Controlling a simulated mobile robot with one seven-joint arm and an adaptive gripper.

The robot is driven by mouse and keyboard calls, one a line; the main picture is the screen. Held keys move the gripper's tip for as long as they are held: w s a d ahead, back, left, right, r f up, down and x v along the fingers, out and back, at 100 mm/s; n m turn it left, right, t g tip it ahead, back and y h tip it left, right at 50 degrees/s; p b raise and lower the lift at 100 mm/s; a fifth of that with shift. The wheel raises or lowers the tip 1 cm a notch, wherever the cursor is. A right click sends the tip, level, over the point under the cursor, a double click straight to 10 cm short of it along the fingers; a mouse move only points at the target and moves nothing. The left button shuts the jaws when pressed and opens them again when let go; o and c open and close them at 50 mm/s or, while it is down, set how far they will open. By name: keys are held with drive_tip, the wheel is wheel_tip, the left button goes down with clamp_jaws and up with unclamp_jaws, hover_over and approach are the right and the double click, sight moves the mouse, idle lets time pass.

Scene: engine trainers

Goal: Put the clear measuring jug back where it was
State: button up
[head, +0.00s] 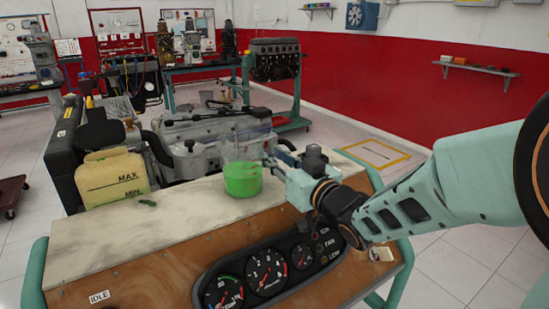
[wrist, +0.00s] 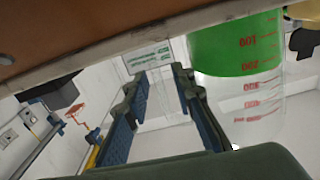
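The clear measuring jug (head: 241,178) stands upright on the pale top of the engine trainer bench, part filled with green liquid. In the wrist view the jug (wrist: 238,80) shows upside down at the right, with red scale marks. My gripper (head: 272,163) is just right of the jug, at about its height. In the wrist view the fingers of my gripper (wrist: 155,82) are spread apart beside the jug. A faint clear shape shows between them; I cannot tell whether it is the jug's handle. I see no clear grip on the jug.
A yellowish tank (head: 112,182) marked MAX and MIN stands left of the jug. A grey engine (head: 205,135) lies behind it. A gauge panel (head: 268,272) is on the bench front. The pale bench top (head: 95,228) has free room at left, with a small green patch near the tank.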

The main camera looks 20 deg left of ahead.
drive_tip(key=shift+r, duration=0.25)
drive_tip(key=v, duration=1.2)
drive_tip(key=shift+p, duration=0.4)
